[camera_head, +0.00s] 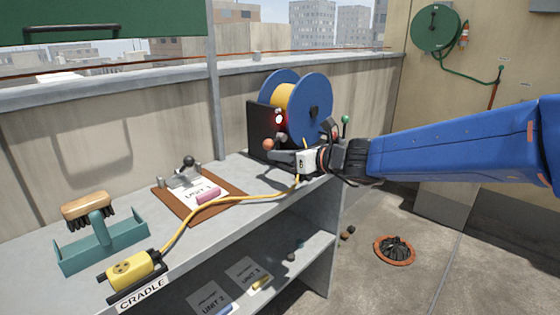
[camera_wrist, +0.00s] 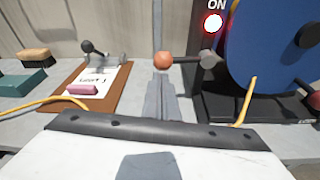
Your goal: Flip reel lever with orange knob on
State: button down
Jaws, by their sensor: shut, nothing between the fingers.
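The reel (camera_head: 303,103) is a blue drum wound with yellow cord on a black-sided stand at the bench's back right. Its lever's orange knob (camera_head: 268,145) shows in the wrist view (camera_wrist: 164,61), with a short dark shaft running right to a grey pivot on the black panel (camera_wrist: 215,85). A red lamp (camera_wrist: 213,22) glows above the pivot, under the word ON. My gripper (camera_head: 271,157) is shut and empty. In the wrist view, its fingertips (camera_wrist: 161,78) lie just below the knob; I cannot tell whether they touch it.
A clipboard (camera_head: 165,195) with a pink block and a black-knobbed clamp lies left of the reel. A yellow cord (camera_head: 215,202) crosses the bench to a yellow socket box (camera_head: 133,270). A teal brush holder (camera_head: 103,245) stands at the left.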

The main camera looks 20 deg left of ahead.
aim_at(271, 144)
notch_tip(271, 144, up, 3)
jog(key=m, duration=0.2)
jog(key=shift+f+m+g+y, duration=0.2)
jog(key=shift+m+g+y, duration=0.1)
jog(key=shift+g+y, duration=0.1)
jog(key=shift+r, duration=0.3)
jog(key=shift+w+r, duration=0.1)
jog(key=shift+r, duration=0.1)
jog(key=shift+f, duration=0.15)
